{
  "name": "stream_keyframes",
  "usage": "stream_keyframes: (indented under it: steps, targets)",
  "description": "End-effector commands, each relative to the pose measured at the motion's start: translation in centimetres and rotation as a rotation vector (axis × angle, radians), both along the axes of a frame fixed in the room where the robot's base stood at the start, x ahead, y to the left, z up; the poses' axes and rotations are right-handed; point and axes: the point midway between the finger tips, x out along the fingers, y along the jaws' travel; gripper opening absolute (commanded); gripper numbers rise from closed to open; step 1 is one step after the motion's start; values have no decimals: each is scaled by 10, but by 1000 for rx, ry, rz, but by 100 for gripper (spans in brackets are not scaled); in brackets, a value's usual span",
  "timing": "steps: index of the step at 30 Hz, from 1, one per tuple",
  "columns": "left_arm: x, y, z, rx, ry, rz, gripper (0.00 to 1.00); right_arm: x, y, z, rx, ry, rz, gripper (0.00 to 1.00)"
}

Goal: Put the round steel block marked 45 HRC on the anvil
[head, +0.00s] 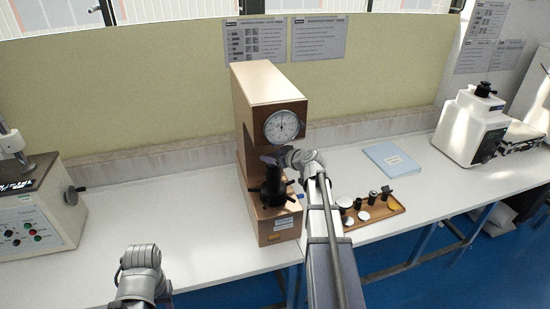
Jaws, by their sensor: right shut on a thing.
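The hardness tester (266,84) is a tall brown cabinet with a round dial on its front. Its dark anvil post and spoked handwheel (272,188) stand below the dial. My right gripper (269,160) reaches in from the right, just above the post and under the dial. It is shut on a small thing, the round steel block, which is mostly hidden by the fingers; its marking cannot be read. I cannot tell whether the block touches the anvil. My left arm's wrist shows at the bottom left, but its fingers are out of sight.
A wooden tray (397,207) with several pale discs and dark pieces lies right of the tester, partly behind my right arm. A blue folder (391,159) lies behind it. A white instrument (470,127) stands at the far right, another machine (40,205) at the left. The left-middle bench is clear.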

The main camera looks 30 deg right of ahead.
Motion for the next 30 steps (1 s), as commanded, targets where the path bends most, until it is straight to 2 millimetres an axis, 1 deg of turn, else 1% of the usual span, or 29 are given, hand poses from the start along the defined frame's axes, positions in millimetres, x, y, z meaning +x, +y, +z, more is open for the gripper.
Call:
stream_keyframes:
  steps: [17,28,29,30]
  targets:
    - [0,0,0,0,0,0,50,0,0,0,1,-1,0,20]
    - [0,0,-4,0,0,0,50,0,0,-4,1,-1,0,20]
    - [0,0,-4,0,0,0,50,0,0,-3,1,-1,0,71]
    - [0,0,-3,0,0,0,50,0,0,-3,1,-1,0,76]
